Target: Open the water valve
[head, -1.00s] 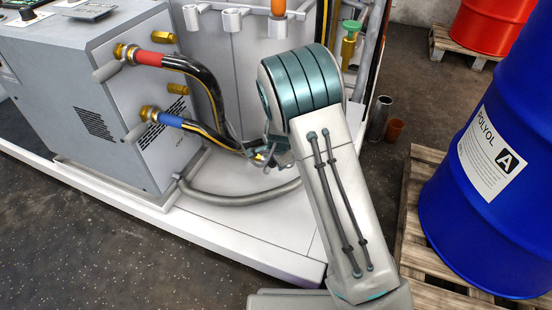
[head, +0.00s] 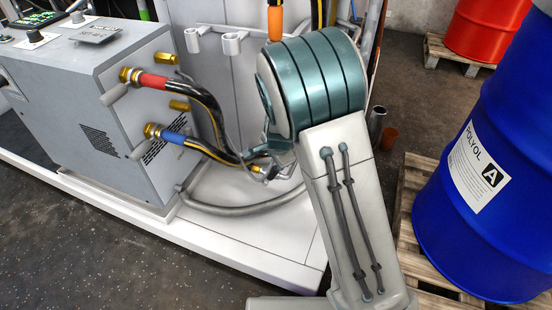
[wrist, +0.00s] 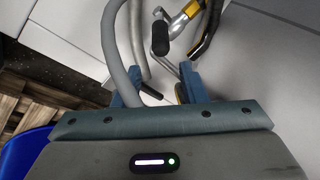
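In the wrist view, a metal lever with a black grip (wrist: 160,38) stands beyond my fingers, beside a yellow-marked fitting (wrist: 192,9). I take it to be the water valve's handle, but no label shows. My gripper (wrist: 158,82) is open, its two blue-grey fingers apart with nothing clearly held between them. The black grip is ahead of the gap and appears apart from both fingers. In the head view, my wrist hides most of this area; a yellow-marked fitting (head: 257,169) shows at the lower hose end.
A grey unit (head: 75,100) at left carries red-banded (head: 153,81) and blue-banded (head: 172,137) hoses. A grey hose (wrist: 112,50) passes close to the left finger. A blue drum (head: 490,230) on a pallet (head: 413,183) stands right of my arm. Dark floor is clear in front.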

